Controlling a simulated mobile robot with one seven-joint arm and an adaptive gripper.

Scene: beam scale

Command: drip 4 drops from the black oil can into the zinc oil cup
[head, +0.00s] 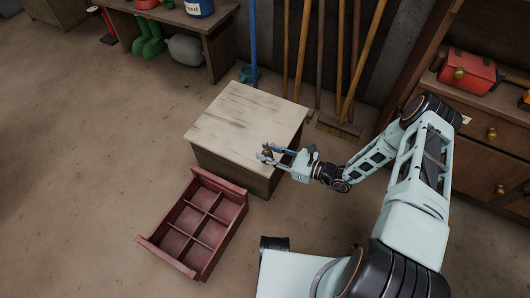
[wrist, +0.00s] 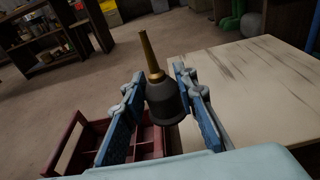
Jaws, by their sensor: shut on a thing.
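The black oil can (wrist: 166,104) has a dark rounded body and a long brass spout, which points up in the wrist view. My gripper (wrist: 157,88) is shut on its body, with one blue finger on each side. In the head view my gripper (head: 270,154) holds the can at the front right edge of the pale-topped wooden stand (head: 245,112). The can is very small there, and I cannot tell its exact tilt. I cannot make out a zinc oil cup in either view.
A red divided crate (head: 236,192) lies on the floor in front of the stand; its compartments look empty. Brooms and poles (head: 303,50) lean behind the stand. A low bench (head: 212,24) is at the back. A drawer cabinet (head: 478,135) is at right. The stand's top looks bare.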

